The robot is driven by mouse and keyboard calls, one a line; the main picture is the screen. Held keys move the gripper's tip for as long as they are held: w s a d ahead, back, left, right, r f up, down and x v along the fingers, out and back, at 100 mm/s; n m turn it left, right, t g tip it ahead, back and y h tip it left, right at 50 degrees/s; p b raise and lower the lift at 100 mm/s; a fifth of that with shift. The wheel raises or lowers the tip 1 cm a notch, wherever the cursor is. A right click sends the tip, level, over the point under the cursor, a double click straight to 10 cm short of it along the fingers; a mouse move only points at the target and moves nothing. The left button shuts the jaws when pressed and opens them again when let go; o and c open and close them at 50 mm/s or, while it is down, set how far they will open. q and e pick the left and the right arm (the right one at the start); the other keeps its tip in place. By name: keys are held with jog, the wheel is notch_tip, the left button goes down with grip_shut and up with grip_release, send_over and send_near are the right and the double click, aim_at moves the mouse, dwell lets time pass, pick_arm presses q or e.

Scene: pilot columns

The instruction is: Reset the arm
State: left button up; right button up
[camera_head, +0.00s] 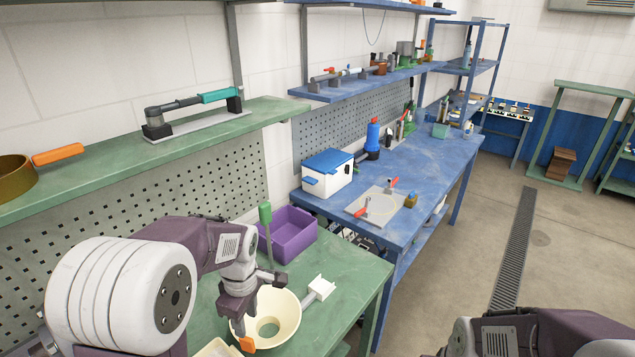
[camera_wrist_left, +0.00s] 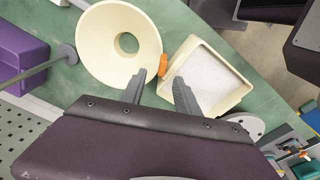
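My left gripper (camera_head: 256,304) hangs over the green workbench (camera_head: 345,270), beside and partly in front of a cream round bowl (camera_head: 289,311) with a round centre. In the left wrist view its two fingers (camera_wrist_left: 160,80) are spread apart with nothing between them. The bowl (camera_wrist_left: 88,48) is at upper left there, and a square cream tray (camera_wrist_left: 238,88) with pale contents is at right. An orange piece (camera_wrist_left: 148,45) lies between bowl and tray. My right arm shows only in part at the lower right of the head view; its gripper is out of view.
A green shelf (camera_head: 90,170) runs above the bench. A blue table (camera_head: 425,165) stands beyond; open floor (camera_head: 470,260) lies right.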

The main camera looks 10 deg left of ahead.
pick_arm(q)
jog(key=s+d+f+m, duration=0.2)
jog(key=s+m, duration=0.2)
jog(key=m, duration=0.4)
jog(key=s+d+f+m+h, duration=0.1)
jog(key=s+d+f+m, duration=0.1)
jog(key=m, duration=0.6)
jog(key=shift+s+d+f+t, duration=0.35)
jog(key=shift+s+d, duration=0.2)
jog(key=shift+s, duration=0.5)
